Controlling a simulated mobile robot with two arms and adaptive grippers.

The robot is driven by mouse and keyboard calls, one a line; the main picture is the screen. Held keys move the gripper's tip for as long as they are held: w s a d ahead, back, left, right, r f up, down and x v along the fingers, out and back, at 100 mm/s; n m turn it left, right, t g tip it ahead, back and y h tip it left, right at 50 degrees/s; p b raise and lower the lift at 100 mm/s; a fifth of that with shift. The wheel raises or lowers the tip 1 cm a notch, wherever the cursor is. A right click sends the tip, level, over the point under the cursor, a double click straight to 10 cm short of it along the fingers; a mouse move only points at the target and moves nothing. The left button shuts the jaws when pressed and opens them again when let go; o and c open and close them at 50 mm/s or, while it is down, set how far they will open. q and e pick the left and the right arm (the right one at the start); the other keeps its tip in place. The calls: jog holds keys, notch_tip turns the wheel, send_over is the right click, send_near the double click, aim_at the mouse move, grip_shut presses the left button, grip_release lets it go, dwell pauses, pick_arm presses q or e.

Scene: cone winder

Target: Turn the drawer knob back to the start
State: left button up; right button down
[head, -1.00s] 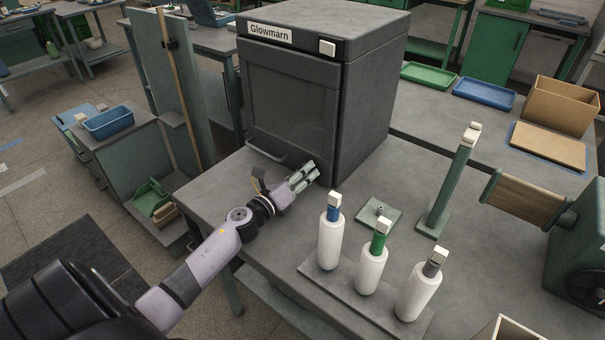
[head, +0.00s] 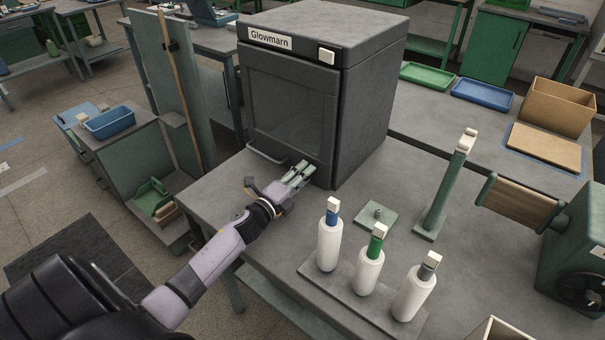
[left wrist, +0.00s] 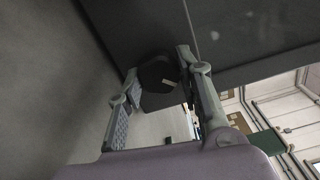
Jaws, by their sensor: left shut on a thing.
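The drawer knob (left wrist: 156,74) is a dark round knob with a small pale mark, on the front of the dark grey Glowmarn cabinet (head: 288,105). My left gripper (head: 303,170) is at the lower right of the cabinet front. In the left wrist view its two fingers (left wrist: 160,78) are on either side of the knob, shut on it. In the head view the fingers hide the knob. My right gripper is in neither view.
A bar handle (head: 265,154) sits left of my left gripper, low on the cabinet front. Several white bottles, one with a blue neck (head: 331,240), stand on a grey base near the table's front edge. A green plate (head: 377,215) lies right of the gripper.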

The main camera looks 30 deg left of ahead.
pick_arm(q)
jog(key=n+p, duration=0.1)
jog(key=n, duration=0.3)
jog(key=shift+r+n+p, duration=0.1)
jog(key=shift+n+p, duration=0.75)
jog(key=shift+n, duration=1.05)
jog(key=o, duration=1.2)
jog(key=shift+c, duration=0.2)
jog(key=s, duration=0.8)
jog(key=s+a, duration=0.1)
jog(key=s, duration=0.3)
